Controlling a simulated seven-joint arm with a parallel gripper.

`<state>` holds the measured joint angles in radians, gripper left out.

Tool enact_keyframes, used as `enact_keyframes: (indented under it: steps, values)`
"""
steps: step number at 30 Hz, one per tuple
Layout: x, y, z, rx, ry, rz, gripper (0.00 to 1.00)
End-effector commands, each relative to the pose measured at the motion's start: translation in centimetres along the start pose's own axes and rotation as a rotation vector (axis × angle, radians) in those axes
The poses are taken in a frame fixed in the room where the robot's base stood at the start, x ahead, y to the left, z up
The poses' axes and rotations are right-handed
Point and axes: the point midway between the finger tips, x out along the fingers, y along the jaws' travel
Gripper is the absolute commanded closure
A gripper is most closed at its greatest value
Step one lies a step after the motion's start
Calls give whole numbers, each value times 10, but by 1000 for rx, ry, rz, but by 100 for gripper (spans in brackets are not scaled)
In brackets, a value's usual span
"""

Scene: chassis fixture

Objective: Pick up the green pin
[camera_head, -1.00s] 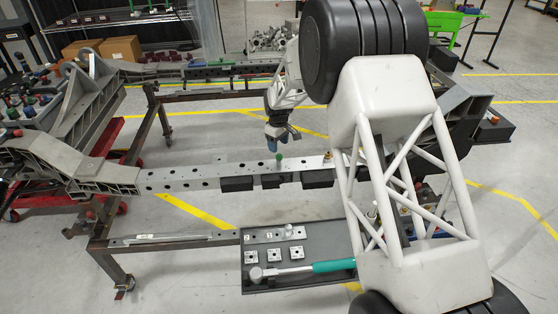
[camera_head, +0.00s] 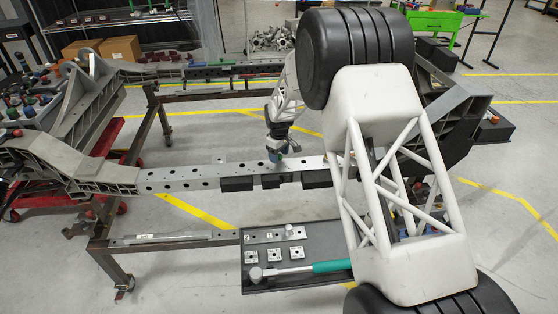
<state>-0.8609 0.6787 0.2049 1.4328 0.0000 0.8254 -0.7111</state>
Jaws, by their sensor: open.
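The green pin cannot be made out clearly now. The gripper covers the place on the rail where the pin stood upright. Whether the fingers are around the pin or just beside it, I cannot tell.
A dark tray (camera_head: 312,238) in front of the rail holds a teal-handled hammer (camera_head: 300,269) and several small metal blocks. Grey cast brackets (camera_head: 90,165) stand at the left end. My own arm hides part of the rail's right side.

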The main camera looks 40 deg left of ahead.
Motion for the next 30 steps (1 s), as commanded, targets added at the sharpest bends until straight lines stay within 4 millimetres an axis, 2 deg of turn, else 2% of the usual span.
enact_keyframes:
  steps: [3,6,24,26,30]
  values:
    - [14,0,0,0,0,-1,39]
    - [20,0,0,0,0,0,39]
    - [22,0,0,0,0,0,39]
    - [22,0,0,0,0,0,47]
    - [22,0,0,0,0,0,68]
